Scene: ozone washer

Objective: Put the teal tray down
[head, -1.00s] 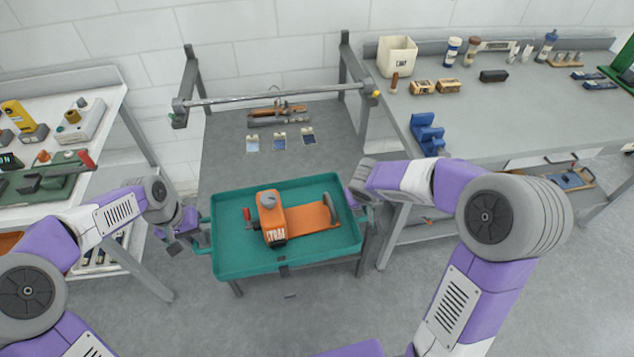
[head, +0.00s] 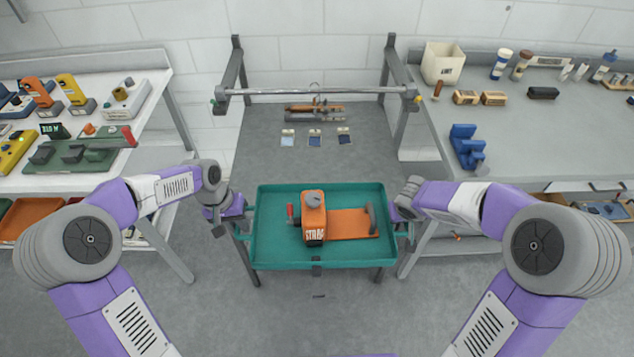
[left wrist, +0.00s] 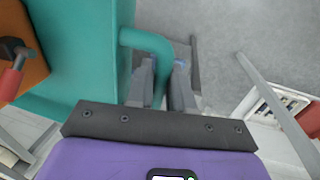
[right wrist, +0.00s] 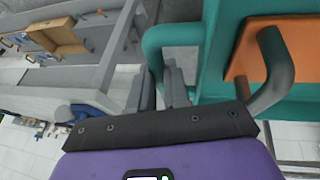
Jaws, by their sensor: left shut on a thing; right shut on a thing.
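The teal tray (head: 268,253) is level at the front of the grey table (head: 300,167), in the head view. Whether its base touches the table is hidden. An orange machine (head: 313,215) with a flat orange plate, a grey handle and a red-tipped knob stands in it. My left gripper (head: 240,213) is shut on the tray's left handle, which shows between the fingers in the left wrist view (left wrist: 160,75). My right gripper (head: 403,216) is shut on the right handle, which shows in the right wrist view (right wrist: 165,50).
A grey rail (head: 315,91) on uprights spans the table's back. Small cards (head: 315,138) and a wooden-handled tool (head: 315,108) lie behind the tray. A white bench (head: 90,165) at left and a grey bench (head: 540,130) at right hold other items. The table's middle is clear.

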